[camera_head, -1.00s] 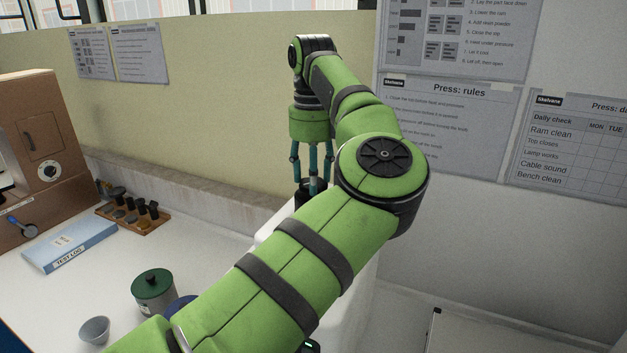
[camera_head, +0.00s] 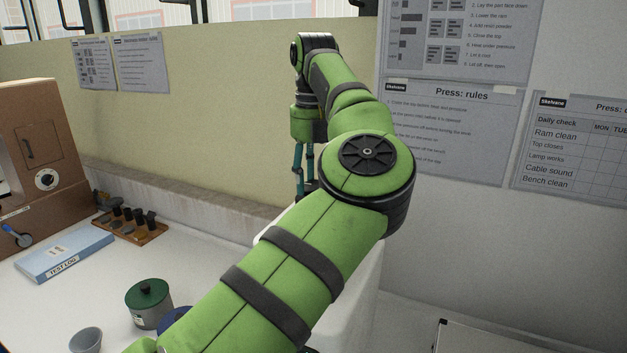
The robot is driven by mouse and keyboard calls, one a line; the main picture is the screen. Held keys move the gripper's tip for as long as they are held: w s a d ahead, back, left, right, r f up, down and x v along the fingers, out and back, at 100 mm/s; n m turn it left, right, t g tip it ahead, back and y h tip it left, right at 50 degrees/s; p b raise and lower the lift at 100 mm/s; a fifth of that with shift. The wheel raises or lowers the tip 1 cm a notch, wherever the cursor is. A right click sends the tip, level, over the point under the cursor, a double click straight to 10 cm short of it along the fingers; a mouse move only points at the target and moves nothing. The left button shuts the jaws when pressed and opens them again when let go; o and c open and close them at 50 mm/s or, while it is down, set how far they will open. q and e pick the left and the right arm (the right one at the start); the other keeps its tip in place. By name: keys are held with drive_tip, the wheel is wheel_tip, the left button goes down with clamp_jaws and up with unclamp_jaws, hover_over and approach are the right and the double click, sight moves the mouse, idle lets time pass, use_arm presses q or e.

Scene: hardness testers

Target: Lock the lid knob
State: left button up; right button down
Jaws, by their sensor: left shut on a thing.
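My left gripper (camera_head: 304,170) points down behind my own green arm, over the white machine (camera_head: 363,285) at the middle. Its teal fingers show only in part, and the fingertips are hidden by my arm. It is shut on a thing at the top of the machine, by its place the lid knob. The lid knob and the lid are hidden, so how far the knob is turned cannot be seen. My right gripper is not in view.
A green-lidded pot (camera_head: 149,302), a small grey cup (camera_head: 86,340), a blue test log (camera_head: 64,257) and a wooden rack (camera_head: 130,226) lie on the bench at left. A brown tester (camera_head: 40,165) stands at far left. A wall with posters closes the right side.

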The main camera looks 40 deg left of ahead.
use_arm(q)
drive_tip(key=shift+w+r+m, duration=0.1)
drive_tip(key=shift+r+m, duration=0.05)
drive_tip(key=shift+m, duration=0.75)
drive_tip(key=o, duration=1.1)
drive_tip(key=shift+o, duration=0.2)
drive_tip(key=shift+w+f, duration=0.2)
drive_tip(key=shift+w, duration=0.1)
drive_tip(key=shift+s+r, duration=0.1)
drive_tip(key=shift+r, duration=3.65)
